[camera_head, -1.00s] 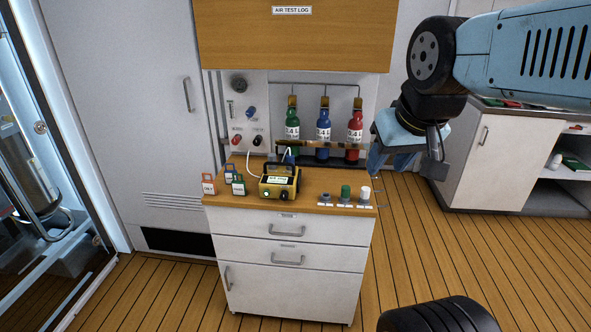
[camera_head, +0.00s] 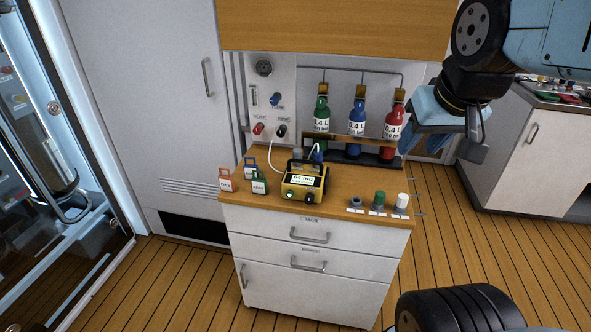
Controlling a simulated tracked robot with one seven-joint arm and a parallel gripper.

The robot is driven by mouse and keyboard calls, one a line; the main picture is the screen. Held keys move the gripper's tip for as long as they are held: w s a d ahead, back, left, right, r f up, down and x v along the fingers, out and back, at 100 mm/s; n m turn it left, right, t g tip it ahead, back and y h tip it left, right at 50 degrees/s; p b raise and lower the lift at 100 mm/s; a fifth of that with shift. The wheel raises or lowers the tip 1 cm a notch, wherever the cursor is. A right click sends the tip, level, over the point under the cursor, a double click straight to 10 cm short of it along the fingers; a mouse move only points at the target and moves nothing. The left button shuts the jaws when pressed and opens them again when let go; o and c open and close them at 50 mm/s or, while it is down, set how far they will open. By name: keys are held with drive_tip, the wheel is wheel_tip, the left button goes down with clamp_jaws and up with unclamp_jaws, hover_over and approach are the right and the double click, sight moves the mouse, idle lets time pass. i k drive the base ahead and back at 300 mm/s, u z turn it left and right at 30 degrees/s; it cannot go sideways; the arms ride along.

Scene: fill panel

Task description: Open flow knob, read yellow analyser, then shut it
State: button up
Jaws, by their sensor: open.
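The yellow analyser (camera_head: 297,197) stands on the wooden top of the white drawer cabinet. Its small screen is lit, but I cannot read the text surely, and a green light shows on its front. A pale tube arches from it towards the panel (camera_head: 288,85) behind. On the panel a blue knob (camera_head: 275,99), which looks like the flow knob, sits below a round gauge (camera_head: 264,68). A red knob (camera_head: 258,129) and a black knob (camera_head: 281,131) sit lower. My gripper (camera_head: 443,146) is open and empty, to the right of the bottles, well away from the knobs.
Green (camera_head: 321,115), blue (camera_head: 356,118) and red (camera_head: 393,122) bottles stand in a rack behind the cabinet top. Small capped parts (camera_head: 378,201) line the right front edge. Wooden floor is clear ahead.

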sight(275, 100)
drive_tip(key=i, duration=0.3)
drive_tip(key=u, duration=0.85)
drive_tip(key=k, duration=0.9)
drive_tip(key=z, duration=0.35)
drive_tip(key=i, duration=1)
drive_tip(key=u, duration=0.1)
